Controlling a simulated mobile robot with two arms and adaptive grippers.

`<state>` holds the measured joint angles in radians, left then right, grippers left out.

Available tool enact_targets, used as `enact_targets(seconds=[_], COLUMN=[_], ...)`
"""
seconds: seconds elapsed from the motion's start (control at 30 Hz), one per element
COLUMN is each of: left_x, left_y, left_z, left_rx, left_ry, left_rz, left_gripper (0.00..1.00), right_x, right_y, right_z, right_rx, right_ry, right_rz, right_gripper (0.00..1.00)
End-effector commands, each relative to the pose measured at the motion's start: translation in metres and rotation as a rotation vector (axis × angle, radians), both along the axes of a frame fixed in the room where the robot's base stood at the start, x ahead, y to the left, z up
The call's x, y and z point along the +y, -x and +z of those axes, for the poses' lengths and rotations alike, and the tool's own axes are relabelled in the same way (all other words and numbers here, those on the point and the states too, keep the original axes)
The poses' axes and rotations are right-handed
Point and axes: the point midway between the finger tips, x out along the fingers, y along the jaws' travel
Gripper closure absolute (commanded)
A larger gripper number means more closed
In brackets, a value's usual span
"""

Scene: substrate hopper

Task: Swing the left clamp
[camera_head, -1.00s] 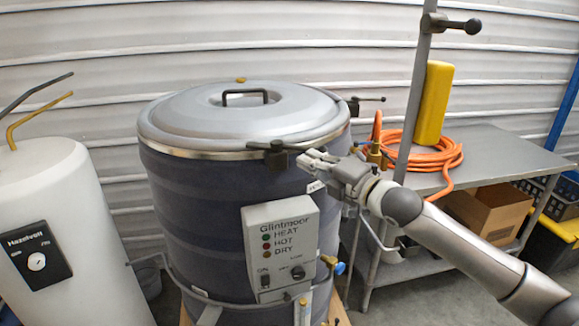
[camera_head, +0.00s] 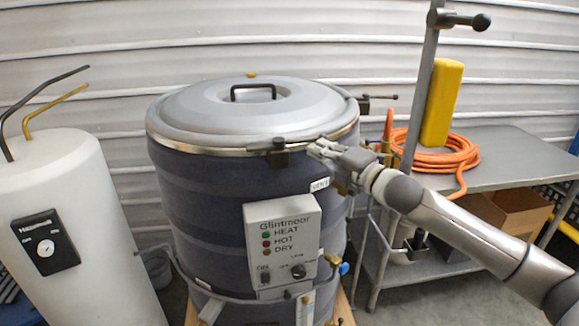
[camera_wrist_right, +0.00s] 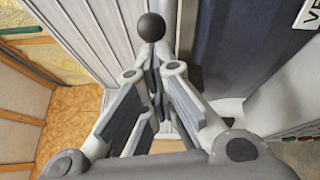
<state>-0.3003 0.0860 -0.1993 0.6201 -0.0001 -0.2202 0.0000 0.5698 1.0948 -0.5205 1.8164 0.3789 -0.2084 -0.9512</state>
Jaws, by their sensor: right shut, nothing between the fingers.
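The dark hopper drum (camera_head: 200,195) stands in the middle with a grey round lid (camera_head: 190,105). A dark clamp (camera_head: 279,155) sits on its front rim, with a short handle pointing left. A second clamp (camera_head: 364,104) sits at the right rear of the rim, its bar pointing right. My right gripper (camera_head: 319,149) is at the rim just right of the front clamp, fingers shut and empty. In the right wrist view a black ball knob (camera_wrist_right: 151,27) shows just past the fingertips (camera_wrist_right: 153,66); I cannot tell whether they touch. My left gripper is out of view.
A Glintmoor control box (camera_head: 282,240) is on the drum front, below my right gripper. A white tank (camera_head: 80,190) with bent pipes stands left. At right are a metal pole (camera_head: 420,90), a grey table (camera_head: 510,160), an orange hose (camera_head: 445,150) and a yellow block (camera_head: 442,103).

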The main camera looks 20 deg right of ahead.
Motion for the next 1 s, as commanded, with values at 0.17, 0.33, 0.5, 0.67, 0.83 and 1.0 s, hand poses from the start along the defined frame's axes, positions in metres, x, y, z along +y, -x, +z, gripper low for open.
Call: enact_targets(seconds=[0.17,0.33,0.5,0.67,0.83,1.0], left_x=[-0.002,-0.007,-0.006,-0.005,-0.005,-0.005], left_y=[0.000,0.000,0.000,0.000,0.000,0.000], left_z=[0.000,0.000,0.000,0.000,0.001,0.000], left_rx=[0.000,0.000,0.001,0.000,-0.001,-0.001], left_ry=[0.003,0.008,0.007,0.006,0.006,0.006], left_rz=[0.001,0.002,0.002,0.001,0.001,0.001], left_gripper=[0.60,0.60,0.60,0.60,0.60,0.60], right_x=[-0.006,-0.007,-0.008,-0.008,-0.007,-0.004], right_y=[-0.001,-0.001,-0.002,-0.001,0.000,0.002], right_z=[0.004,0.005,0.008,0.020,0.043,0.062], right_rx=[-0.006,-0.007,-0.010,-0.014,-0.017,-0.012], right_ry=[0.003,0.003,0.004,0.005,0.007,0.005], right_rz=[-0.013,-0.014,-0.016,-0.016,-0.016,-0.011], right_gripper=[1.00,1.00,1.00,1.00,1.00,1.00])
